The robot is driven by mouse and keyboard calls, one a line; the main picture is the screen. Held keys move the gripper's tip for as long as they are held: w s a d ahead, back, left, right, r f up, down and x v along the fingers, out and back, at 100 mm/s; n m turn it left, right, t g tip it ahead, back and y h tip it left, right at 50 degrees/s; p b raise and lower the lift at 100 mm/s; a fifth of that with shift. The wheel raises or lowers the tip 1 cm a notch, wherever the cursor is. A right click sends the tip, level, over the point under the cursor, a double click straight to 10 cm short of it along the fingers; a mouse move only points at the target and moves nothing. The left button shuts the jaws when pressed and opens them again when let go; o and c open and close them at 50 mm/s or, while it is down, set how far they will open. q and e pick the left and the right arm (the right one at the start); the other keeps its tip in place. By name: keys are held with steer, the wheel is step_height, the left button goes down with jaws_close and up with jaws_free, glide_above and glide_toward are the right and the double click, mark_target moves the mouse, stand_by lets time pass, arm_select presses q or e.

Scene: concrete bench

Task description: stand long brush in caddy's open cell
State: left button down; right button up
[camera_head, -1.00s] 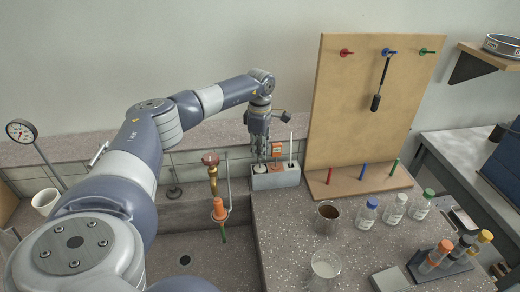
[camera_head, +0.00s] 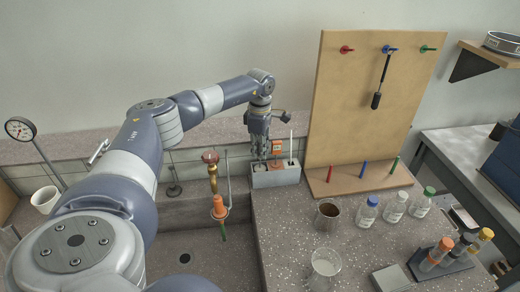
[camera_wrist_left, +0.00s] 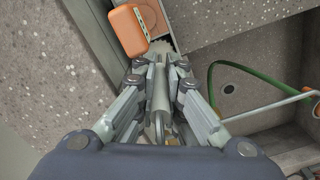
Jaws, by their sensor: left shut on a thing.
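The grey caddy (camera_head: 276,178) stands at the bench's back left corner, beside the sink. My left gripper (camera_head: 260,156) is above the caddy's left part, pointing down. In the left wrist view the gripper (camera_wrist_left: 160,85) is shut on a pale grey handle (camera_wrist_left: 160,100), apparently the long brush; a pale toothed edge (camera_wrist_left: 160,47) shows beyond the fingertips. In the head view the brush is mostly hidden by the fingers, and I cannot tell how deep its lower end is in the cell. My right gripper is out of view.
An orange item (camera_head: 277,148) and a thin white rod (camera_head: 291,145) stand in the caddy, close to the gripper. The brass tap (camera_head: 212,178) and sink are at left. The pegboard (camera_head: 370,100) rises at right.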

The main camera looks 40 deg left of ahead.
arm_select(q)
steer(key=c, duration=1.6)
jaws_free()
steer(key=shift+c, duration=0.2)
steer(key=shift+r, duration=0.1)
step_height(320, 180, up, 12)
steer(key=shift+f, duration=0.1)
steer(key=shift+f, duration=0.1)
